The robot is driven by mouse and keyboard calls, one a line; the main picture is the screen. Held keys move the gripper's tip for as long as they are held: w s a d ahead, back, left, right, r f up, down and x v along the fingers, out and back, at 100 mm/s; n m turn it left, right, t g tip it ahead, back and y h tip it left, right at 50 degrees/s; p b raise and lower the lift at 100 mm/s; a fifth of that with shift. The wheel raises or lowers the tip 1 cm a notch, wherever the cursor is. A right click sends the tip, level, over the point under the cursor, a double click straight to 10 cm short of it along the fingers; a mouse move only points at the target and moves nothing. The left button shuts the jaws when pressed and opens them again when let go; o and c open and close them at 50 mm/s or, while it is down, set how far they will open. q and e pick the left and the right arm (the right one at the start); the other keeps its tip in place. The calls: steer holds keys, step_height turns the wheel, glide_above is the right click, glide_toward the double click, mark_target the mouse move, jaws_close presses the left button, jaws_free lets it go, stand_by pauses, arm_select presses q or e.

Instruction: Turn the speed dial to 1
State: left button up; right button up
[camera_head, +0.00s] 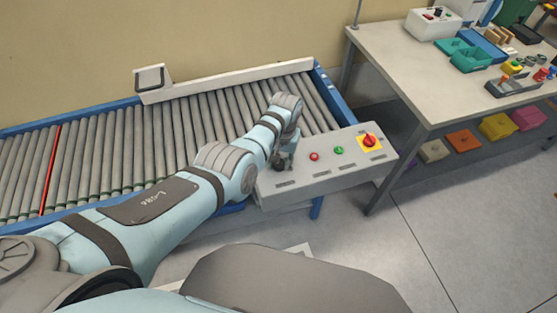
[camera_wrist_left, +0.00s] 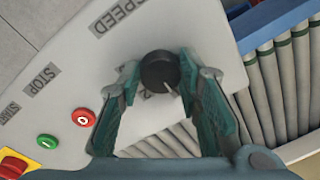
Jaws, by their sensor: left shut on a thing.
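The speed dial is a round black knob (camera_wrist_left: 160,71) with a pale pointer line, set on the light grey control panel (camera_wrist_left: 80,50) beside the printed word SPEED. In the left wrist view the two teal fingers of my left gripper (camera_wrist_left: 160,85) stand on either side of the dial and are shut on it. The scale digits around the dial are mostly hidden, so the setting cannot be read. In the head view my left gripper (camera_head: 282,160) reaches down to the left part of the panel (camera_head: 320,177). My right gripper is not in view.
The panel also carries a red stop button (camera_head: 314,156), a green start button (camera_head: 339,150) and a red switch on a yellow plate (camera_head: 369,141). A roller conveyor (camera_head: 200,125) runs behind. A workbench (camera_head: 400,60) with trays and parts stands at the right.

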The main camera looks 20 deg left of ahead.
mark_target(282, 164)
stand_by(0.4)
arm_select(q)
steer(key=o, duration=1.1)
steer(key=shift+o, duration=0.2)
step_height(282, 164, up, 12)
steer(key=shift+d, duration=0.4)
steer(key=shift+s, duration=0.1)
